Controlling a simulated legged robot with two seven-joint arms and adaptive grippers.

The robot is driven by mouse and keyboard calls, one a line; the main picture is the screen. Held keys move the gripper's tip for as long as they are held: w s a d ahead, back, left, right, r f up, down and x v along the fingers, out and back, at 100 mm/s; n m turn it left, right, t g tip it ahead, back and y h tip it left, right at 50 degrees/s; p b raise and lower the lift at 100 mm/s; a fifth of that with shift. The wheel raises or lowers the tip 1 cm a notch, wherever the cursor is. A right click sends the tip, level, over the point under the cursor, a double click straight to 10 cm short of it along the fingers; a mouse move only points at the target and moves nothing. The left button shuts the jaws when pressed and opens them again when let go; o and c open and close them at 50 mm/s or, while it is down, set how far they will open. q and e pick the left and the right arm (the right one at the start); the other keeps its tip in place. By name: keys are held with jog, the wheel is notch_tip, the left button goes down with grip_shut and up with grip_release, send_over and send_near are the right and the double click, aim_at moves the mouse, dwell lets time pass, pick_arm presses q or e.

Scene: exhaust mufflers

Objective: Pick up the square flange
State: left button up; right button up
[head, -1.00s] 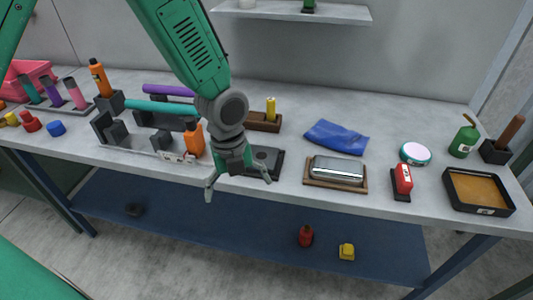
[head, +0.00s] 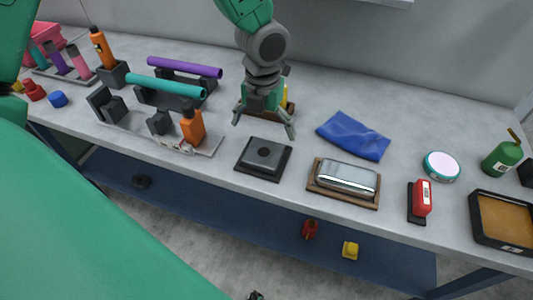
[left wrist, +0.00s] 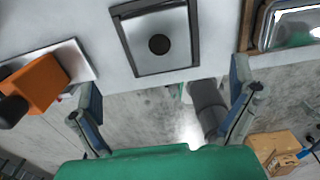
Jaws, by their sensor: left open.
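The square flange (head: 264,153) is a flat grey square plate with a dark round centre. It sits in a dark square frame near the front edge of the bench, and it also shows at the top of the left wrist view (left wrist: 162,22). My left gripper (head: 264,124) is open and empty, with its fingers spread above and just behind the flange in the head view. In the left wrist view the left gripper's fingers (left wrist: 165,115) are apart, below the flange in the picture. My right gripper is not seen.
A silver muffler (head: 347,177) lies on a wooden tray to the right, with a blue cloth (head: 354,136) behind it. An orange bottle (head: 192,126) stands left of the flange. A red block (head: 422,198) and black-rimmed tray (head: 476,225) are further right.

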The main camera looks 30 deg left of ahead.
aim_at(264, 152)
pick_arm(q)
jog(key=f, duration=0.3)
jog(key=shift+w+a+f, duration=0.3)
jog(key=shift+a+f, duration=0.1)
jog(key=f, duration=0.2)
jog(key=d+f, duration=0.1)
jog(key=f, duration=0.2)
jog(key=shift+s+d, duration=0.1)
jog(key=shift+a, duration=0.25)
jog(key=shift+s+a, duration=0.1)
jog(key=c, duration=0.4)
jog(key=shift+a, duration=0.1)
jog(key=c, duration=1.3)
jog(key=shift+c, duration=0.3)
